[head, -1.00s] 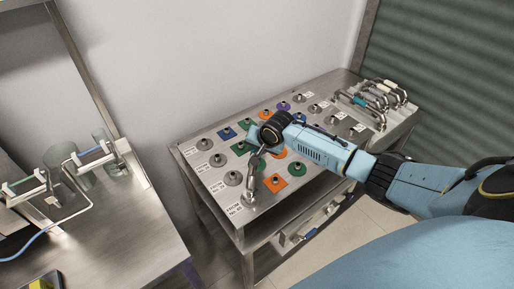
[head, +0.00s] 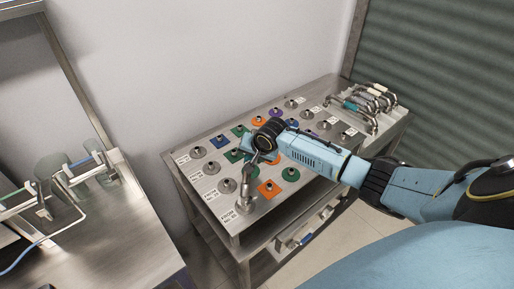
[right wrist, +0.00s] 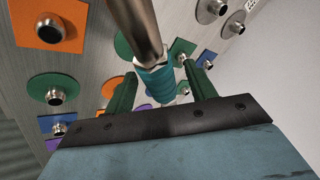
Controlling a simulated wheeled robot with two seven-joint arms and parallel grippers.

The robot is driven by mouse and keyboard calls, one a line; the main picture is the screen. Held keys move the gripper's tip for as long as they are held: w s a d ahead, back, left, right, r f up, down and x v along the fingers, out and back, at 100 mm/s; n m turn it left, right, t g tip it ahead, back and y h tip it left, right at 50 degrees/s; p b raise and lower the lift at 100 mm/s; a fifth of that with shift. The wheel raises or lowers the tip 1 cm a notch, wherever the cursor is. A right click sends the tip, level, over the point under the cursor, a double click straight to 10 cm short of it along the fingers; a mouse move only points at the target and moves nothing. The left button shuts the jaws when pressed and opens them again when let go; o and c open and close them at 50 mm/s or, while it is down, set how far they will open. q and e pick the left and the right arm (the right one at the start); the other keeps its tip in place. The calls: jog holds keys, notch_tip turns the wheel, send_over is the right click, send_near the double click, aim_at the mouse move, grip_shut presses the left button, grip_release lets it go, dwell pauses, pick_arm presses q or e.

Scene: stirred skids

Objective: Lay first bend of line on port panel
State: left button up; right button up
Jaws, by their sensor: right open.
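The port panel (head: 222,206) is a steel table top with rows of metal ports on coloured square and round plates. A bent steel pipe (head: 252,182) with a teal sleeve (right wrist: 155,82) stands at the front-left port, by a "FROM" label; its lower end appears to be on that port. Its other end is hidden behind my right gripper (head: 254,150). In the right wrist view, the green fingers of my right gripper (right wrist: 162,88) are spread on either side of the teal sleeve, open around it. My left gripper is not in view.
A rack of several bent pipes with coloured sleeves (head: 372,100) stands at the panel's far right end. A steel bench (head: 100,235) with clear jars (head: 55,170) is at left, separated by a gap. A lower shelf (head: 262,250) lies under the panel.

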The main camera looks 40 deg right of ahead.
jog(key=p+v, duration=0.1)
jog(key=v, duration=1.1)
jog(key=shift+s+r, duration=0.15)
jog(key=shift+r, duration=0.1)
